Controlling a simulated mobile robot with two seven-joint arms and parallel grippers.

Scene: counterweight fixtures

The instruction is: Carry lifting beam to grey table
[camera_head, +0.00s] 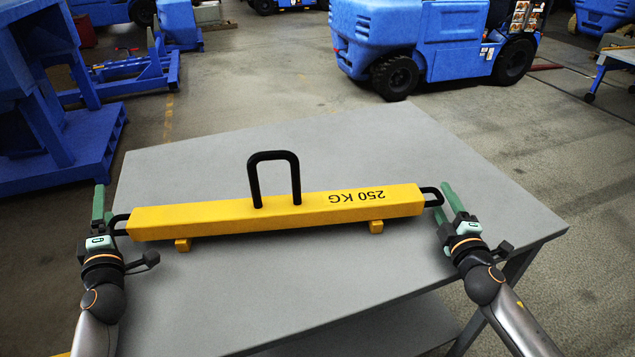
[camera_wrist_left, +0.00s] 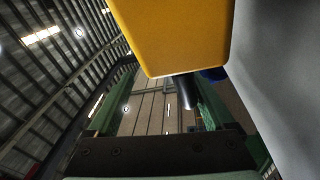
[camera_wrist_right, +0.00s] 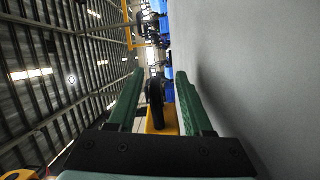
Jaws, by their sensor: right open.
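The lifting beam (camera_head: 280,212) is a long yellow bar marked 250 KG, with a black loop on top and a black handle at each end. It appears to rest on the grey table (camera_head: 340,150) on two small yellow feet. My left gripper (camera_head: 104,208) is at the left handle; in the left wrist view its fingers stand apart with the black handle (camera_wrist_left: 186,92) between them, below the yellow beam end (camera_wrist_left: 175,40). My right gripper (camera_head: 452,205) is open around the right handle (camera_wrist_right: 155,95), which shows between its fingers in the right wrist view.
A blue forklift (camera_head: 415,45) stands behind the table. A blue machine (camera_head: 45,100) stands close to the table's left side, with a blue frame (camera_head: 130,75) behind it. The table top around the beam is clear.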

